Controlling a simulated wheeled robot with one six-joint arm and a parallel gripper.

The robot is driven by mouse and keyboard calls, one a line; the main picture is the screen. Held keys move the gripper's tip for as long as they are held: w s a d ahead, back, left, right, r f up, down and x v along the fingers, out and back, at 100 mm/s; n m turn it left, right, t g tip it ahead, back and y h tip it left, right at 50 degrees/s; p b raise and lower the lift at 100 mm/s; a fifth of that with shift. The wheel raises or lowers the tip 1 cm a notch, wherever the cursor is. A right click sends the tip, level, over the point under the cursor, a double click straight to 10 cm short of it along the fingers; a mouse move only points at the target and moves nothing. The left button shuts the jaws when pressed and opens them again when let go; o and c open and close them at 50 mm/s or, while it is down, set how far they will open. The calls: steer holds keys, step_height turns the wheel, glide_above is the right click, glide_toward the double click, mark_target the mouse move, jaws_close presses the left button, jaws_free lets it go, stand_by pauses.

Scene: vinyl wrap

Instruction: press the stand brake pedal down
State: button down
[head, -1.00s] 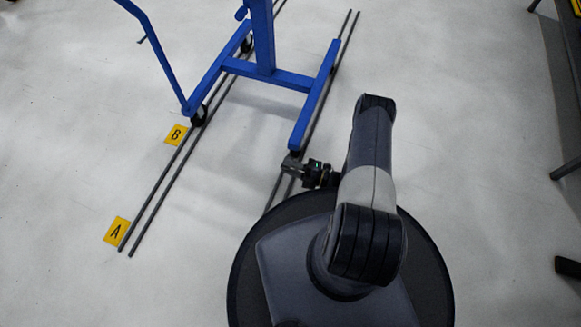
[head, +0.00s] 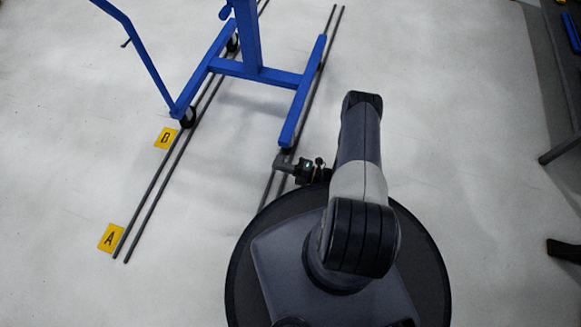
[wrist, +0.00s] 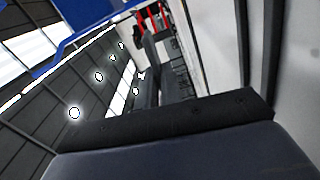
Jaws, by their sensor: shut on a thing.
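The blue stand (head: 255,72) stands on castors at the upper left of the head view. Its near right leg (head: 302,110) ends just beyond my gripper (head: 281,163). My gripper is low, beside that leg's end, and looks close to it; I cannot tell whether they touch. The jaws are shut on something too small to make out. The brake pedal cannot be told apart at the leg's end, where the gripper partly covers the view. In the wrist view, a dark block fills the bottom, and blue bars (wrist: 85,25) cross the upper left.
Two pairs of thin dark rails (head: 170,185) run along the floor under the stand. Yellow markers lie by the left pair, one reading A (head: 112,237) and another (head: 166,138) farther up. Dark furniture (head: 545,60) lines the right edge. The floor between is clear.

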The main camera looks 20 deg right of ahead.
steer(key=shift+f+n, duration=0.45)
steer(key=shift+n, duration=0.6)
steer(key=shift+f+n, duration=0.45)
steer(key=shift+n, duration=0.6)
steer(key=c, duration=1.6)
jaws_free()
steer(key=shift+d, duration=0.1)
steer(key=v, duration=1.4)
steer(key=shift+d+p, duration=0.1)
steer(key=shift+p, duration=0.3)
steer(key=x, duration=1.4)
steer(key=shift+b, duration=0.4)
